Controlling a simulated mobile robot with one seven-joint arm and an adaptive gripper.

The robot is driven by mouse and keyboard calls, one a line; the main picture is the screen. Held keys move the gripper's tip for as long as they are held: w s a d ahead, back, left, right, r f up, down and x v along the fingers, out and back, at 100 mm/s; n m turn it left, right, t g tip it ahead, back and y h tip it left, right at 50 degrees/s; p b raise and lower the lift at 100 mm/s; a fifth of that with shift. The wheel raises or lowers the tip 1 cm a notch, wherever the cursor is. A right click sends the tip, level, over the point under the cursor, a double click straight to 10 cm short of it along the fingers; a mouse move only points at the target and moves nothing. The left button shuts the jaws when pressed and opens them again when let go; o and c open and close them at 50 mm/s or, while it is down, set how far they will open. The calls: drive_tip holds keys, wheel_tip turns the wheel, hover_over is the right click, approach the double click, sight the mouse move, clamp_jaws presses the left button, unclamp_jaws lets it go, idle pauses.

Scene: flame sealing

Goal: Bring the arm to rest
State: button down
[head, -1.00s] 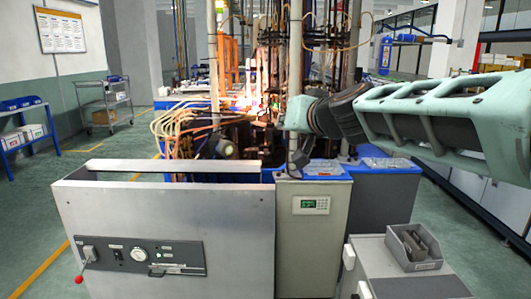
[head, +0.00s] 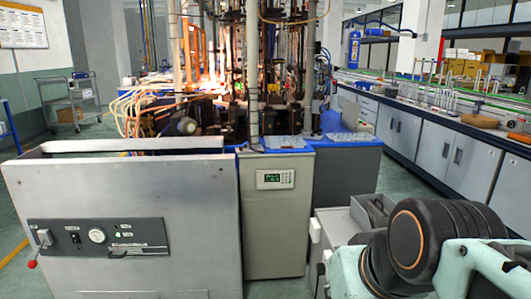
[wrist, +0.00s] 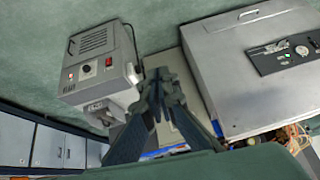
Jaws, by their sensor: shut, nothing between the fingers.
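My gripper (wrist: 158,78) is shut and empty in the wrist view, its fingertips together near the middle. Behind it lie a grey cabinet and the green floor, and nothing is seen touching the fingers. In the head view my arm (head: 430,240) is folded low at the bottom right. My gripper itself is out of sight in that view.
A steel cabinet (head: 165,210) with a control panel stands front left, also in the wrist view (wrist: 240,75). Beside it is a pale cabinet (head: 280,225) with a small display. Green floor is open between the machine and the right-hand benches (head: 452,155).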

drive_tip(key=s+d+f+h, duration=0.1)
drive_tip(key=s+d+f, duration=0.2)
drive_tip(key=f, duration=0.1)
wheel_tip(320, 180, up, 39)
drive_tip(key=p, duration=3.8)
drive_tip(key=shift+m+g, duration=0.4)
drive_tip(key=shift+a, duration=0.1)
